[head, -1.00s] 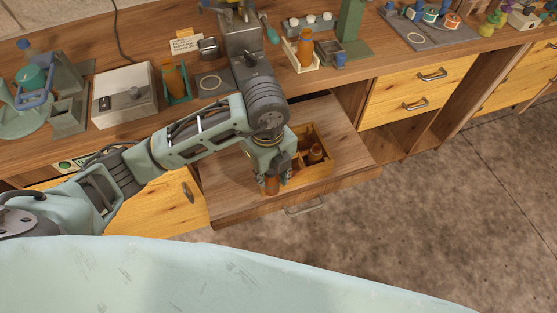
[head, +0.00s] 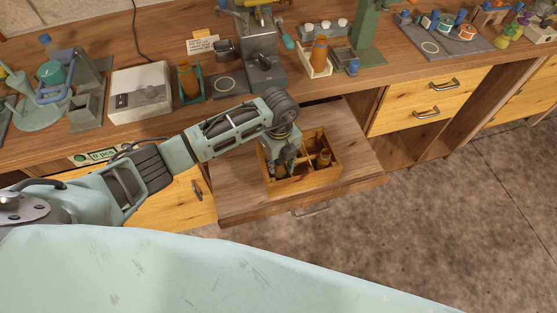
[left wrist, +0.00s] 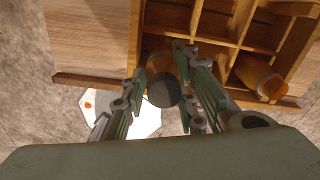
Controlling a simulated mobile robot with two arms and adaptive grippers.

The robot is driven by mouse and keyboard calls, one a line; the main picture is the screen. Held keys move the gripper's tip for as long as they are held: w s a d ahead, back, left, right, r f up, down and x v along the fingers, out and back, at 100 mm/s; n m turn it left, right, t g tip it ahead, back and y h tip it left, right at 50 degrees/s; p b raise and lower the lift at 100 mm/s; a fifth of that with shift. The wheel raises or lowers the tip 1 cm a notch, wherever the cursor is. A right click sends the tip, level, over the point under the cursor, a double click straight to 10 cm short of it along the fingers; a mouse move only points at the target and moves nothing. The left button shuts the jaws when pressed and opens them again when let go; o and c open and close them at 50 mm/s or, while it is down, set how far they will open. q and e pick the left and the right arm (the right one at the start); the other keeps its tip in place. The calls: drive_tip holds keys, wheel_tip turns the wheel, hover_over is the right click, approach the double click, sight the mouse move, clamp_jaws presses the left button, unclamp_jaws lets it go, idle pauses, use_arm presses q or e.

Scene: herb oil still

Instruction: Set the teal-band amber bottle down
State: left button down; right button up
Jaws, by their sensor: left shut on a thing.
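My left gripper (head: 282,168) is shut on an amber bottle, pointing down at the left front part of a divided wooden crate (head: 312,180). In the left wrist view, the bottle's dark cap (left wrist: 163,92) and amber body (left wrist: 160,64) show between the fingers (left wrist: 160,108). The bottle is at a compartment along one edge of the crate; I cannot tell whether its base touches the floor. Its band is hidden. Another amber bottle (head: 323,157) stands in a right compartment and also shows in the left wrist view (left wrist: 270,84). My right gripper is out of view.
The crate sits in an open drawer (head: 235,205) below the counter. On the counter are a white box (head: 140,95), amber bottles in a teal holder (head: 190,80) and a pale holder (head: 318,58), and a grey apparatus (head: 262,60). Several crate compartments look empty.

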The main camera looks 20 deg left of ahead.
use_arm(q)
drive_tip(key=shift+f+b, duration=0.45)
drive_tip(key=shift+f, duration=0.15)
drive_tip(key=c, duration=1.4)
unclamp_jaws()
drive_tip(key=shift+r, duration=0.25)
wheel_tip(320, 180, up, 13)
drive_tip(key=shift+f, duration=0.1)
